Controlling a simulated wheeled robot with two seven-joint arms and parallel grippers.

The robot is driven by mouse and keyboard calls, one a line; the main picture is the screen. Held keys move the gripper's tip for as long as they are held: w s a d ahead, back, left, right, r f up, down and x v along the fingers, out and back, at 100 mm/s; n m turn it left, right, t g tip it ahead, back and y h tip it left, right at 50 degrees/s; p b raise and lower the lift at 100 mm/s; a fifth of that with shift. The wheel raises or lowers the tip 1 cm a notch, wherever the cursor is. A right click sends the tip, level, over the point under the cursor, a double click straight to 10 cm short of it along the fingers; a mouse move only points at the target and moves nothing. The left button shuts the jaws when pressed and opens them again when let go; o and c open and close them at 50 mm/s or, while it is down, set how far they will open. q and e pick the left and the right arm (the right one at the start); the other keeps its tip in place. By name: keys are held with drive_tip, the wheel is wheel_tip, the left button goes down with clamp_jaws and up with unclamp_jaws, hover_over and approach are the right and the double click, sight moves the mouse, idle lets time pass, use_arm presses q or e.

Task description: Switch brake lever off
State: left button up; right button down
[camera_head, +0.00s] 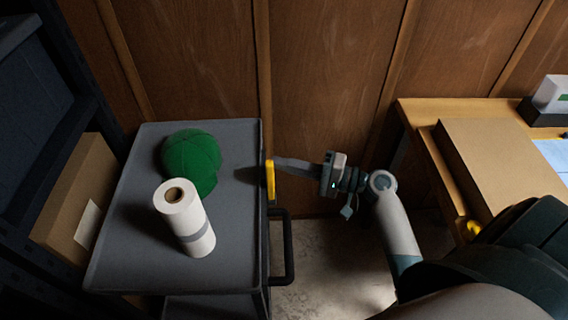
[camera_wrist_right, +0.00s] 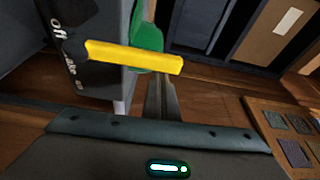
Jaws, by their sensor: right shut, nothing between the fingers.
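The yellow brake lever (camera_head: 270,181) is on the right side of the grey cart, near its far end. In the right wrist view the lever (camera_wrist_right: 135,57) is a yellow bar lying nearly level, beside a dark panel (camera_wrist_right: 95,20) with white lettering; "off" is readable at the upper left, "on" lower down. My right gripper (camera_head: 283,162) is shut and empty, its fingertips pointing left at the lever. Its fingers (camera_wrist_right: 160,98) also show in the right wrist view, just below the lever; I cannot tell whether they touch it. My left gripper is out of view.
The grey cart (camera_head: 135,215) carries a green cap (camera_head: 191,158) and a white roll (camera_head: 184,220). Its black handle (camera_head: 289,250) juts out below the lever. A wooden desk (camera_head: 412,112) with a cardboard box (camera_head: 490,165) is at right. A wood-panel wall (camera_head: 335,60) stands behind.

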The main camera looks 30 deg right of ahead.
drive_tip(key=shift+s+d, duration=0.1)
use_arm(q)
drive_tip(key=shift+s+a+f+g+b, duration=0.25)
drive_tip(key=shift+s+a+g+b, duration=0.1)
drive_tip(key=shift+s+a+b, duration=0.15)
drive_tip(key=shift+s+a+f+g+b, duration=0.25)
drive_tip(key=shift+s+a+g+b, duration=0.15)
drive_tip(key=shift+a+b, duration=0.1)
use_arm(e)
drive_tip(key=v, duration=0.7)
drive_tip(key=shift+s+d, duration=0.1)
drive_tip(key=shift+s, duration=0.05)
